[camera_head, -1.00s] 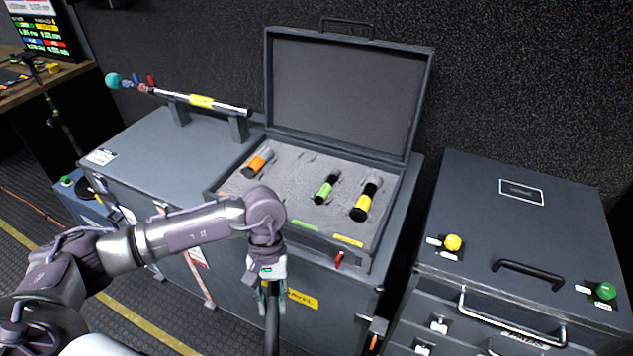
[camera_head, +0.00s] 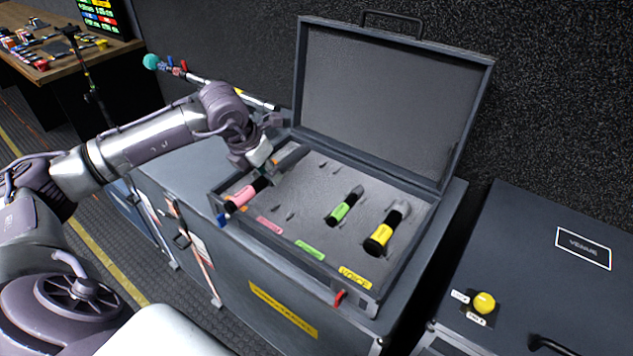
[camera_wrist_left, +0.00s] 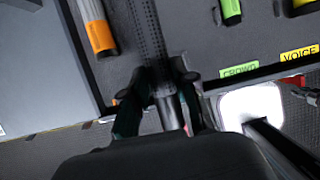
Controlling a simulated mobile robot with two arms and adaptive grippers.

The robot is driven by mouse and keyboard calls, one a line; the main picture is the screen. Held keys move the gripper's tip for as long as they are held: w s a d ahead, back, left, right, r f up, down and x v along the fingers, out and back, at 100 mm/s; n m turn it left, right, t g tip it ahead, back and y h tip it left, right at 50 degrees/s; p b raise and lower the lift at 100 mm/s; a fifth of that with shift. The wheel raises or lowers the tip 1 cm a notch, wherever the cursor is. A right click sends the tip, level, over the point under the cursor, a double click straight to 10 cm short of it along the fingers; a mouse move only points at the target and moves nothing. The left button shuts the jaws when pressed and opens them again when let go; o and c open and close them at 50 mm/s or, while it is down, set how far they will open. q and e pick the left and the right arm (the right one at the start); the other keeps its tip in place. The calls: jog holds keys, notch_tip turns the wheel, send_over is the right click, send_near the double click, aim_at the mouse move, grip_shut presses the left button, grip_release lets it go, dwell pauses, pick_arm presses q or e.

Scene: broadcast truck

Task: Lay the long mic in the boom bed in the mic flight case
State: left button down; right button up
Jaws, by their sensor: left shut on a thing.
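The mic flight case (camera_head: 478,125) stands open with its lid up. My left gripper (camera_head: 262,172) is over the case's left part, shut on the long mic. The long mic (camera_head: 246,194) has a pink band, and its near end lies over the front-left rim; a dark tube shows beyond the gripper. In the left wrist view it is a black perforated tube (camera_wrist_left: 146,30) between the fingers (camera_wrist_left: 160,98). Whether it touches the foam (camera_head: 300,195) I cannot tell. A pink label (camera_head: 268,225) is on the front lip; the boom bed is not clearly seen. My right gripper is not in view.
A green-banded mic (camera_head: 343,207) and a yellow-banded mic (camera_head: 386,232) lie in the foam. An orange-banded mic (camera_wrist_left: 99,32) lies beside the long mic. A pole with a teal tip (camera_head: 151,61) rests behind my arm. A dark cabinet (camera_head: 530,240) stands right.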

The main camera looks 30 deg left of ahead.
aim_at(287, 164)
pick_arm(q)
jog(key=w+f, duration=0.1)
jog(key=w, duration=0.1)
jog(key=w+d+f+p, duration=0.1)
jog(key=w, duration=0.1)
jog(key=w+f+p, duration=0.1)
jog(key=w, duration=0.1)
jog(key=shift+d+f, duration=0.1)
jog(key=shift+d, duration=0.2)
jog(key=w+f, duration=0.2)
jog(key=w, duration=0.1)
jog(key=w+d+f, duration=0.1)
jog(key=shift+w+p, duration=0.15)
jog(key=shift+p, duration=0.2)
jog(key=shift+w+f, duration=0.15)
jog(key=shift+w, duration=0.1)
jog(key=shift+f, duration=0.3)
notch_tip(287, 164, down, 3)
jog(key=shift+f+p, duration=0.15)
jog(key=shift+p, duration=0.45)
jog(key=shift+f, duration=0.2)
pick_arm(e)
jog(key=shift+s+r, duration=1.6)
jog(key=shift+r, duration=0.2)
pick_arm(q)
jog(key=c, duration=0.9)
grip_release()
